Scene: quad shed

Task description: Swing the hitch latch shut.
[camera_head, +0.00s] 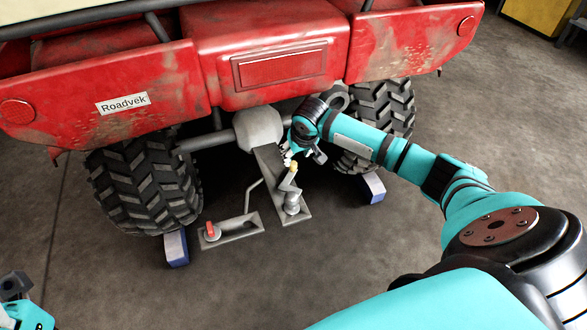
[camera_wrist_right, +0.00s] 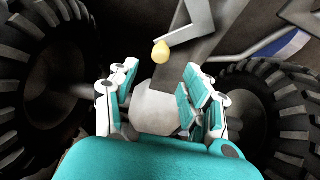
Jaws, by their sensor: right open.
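The hitch latch (camera_head: 289,190) is a bent grey lever with a yellow knob (camera_head: 293,168) at its upper end. It stands over the grey hitch bar (camera_head: 268,160) behind the red quad. My right gripper (camera_head: 302,156) is open close to the knob, from the quad's side. In the right wrist view the yellow knob (camera_wrist_right: 160,52) shows just beyond the gap between the open fingers (camera_wrist_right: 160,72), with nothing held. Whether a finger touches the knob I cannot tell. My left gripper (camera_head: 18,288) shows only partly at the lower left edge, far from the latch.
The red quad body (camera_head: 265,50) hangs over the hitch. Treaded tyres (camera_head: 145,185) stand on both sides, with blue chocks (camera_head: 176,248) by them. A grey plate with a red-topped part (camera_head: 212,230) lies left of the latch. The floor in front is clear.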

